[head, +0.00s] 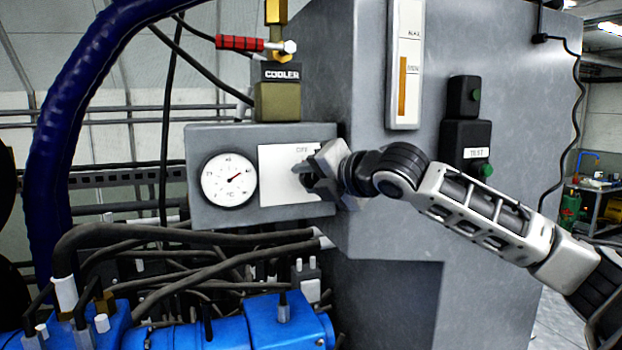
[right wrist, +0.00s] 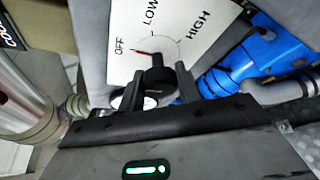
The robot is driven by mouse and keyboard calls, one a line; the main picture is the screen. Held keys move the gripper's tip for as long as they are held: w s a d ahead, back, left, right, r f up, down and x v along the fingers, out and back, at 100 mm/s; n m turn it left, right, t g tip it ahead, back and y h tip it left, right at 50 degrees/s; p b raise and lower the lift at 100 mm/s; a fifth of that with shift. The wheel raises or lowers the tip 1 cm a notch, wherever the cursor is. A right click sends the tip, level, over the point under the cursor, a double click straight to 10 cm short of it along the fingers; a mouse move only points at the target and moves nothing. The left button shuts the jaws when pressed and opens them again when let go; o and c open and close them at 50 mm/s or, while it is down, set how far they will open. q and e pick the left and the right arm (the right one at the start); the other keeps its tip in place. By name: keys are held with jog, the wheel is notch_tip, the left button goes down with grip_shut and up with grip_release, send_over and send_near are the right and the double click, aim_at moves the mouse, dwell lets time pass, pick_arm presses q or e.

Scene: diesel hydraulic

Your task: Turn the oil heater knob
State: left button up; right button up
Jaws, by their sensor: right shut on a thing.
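The oil heater panel is a grey box (head: 210,140) with a white plate (head: 278,180) and a round gauge. In the right wrist view the plate (right wrist: 130,20) reads OFF, LOW and HIGH around a dial. The black knob (right wrist: 157,74) stands at the dial, and a red mark beside it lies toward OFF. My right gripper (head: 304,176) is at the right part of the plate. In the right wrist view its fingers (right wrist: 160,88) are shut on the knob, one on each side. In the head view the gripper hides most of the knob. My left gripper is not in view.
The gauge (head: 229,181) is left of the plate. The olive cooler valve (head: 278,100) with a red handle (head: 240,43) stands above the box. Black hoses (head: 180,236) and blue machinery (head: 235,325) lie below. A large grey cabinet (head: 400,240) stands behind my right arm.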

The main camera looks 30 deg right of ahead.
jog(key=o, duration=1)
jog(key=shift+s+d, duration=0.1)
jog(key=shift+s, duration=0.45)
pick_arm(q)
jog(key=b, duration=0.1)
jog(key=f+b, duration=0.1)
jog(key=b, duration=0.1)
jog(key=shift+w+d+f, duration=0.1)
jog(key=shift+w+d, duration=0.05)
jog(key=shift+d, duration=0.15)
pick_arm(e)
jog(key=v, duration=1.4)
jog(key=shift+s+r, duration=0.15)
jog(key=shift+s, duration=0.25)
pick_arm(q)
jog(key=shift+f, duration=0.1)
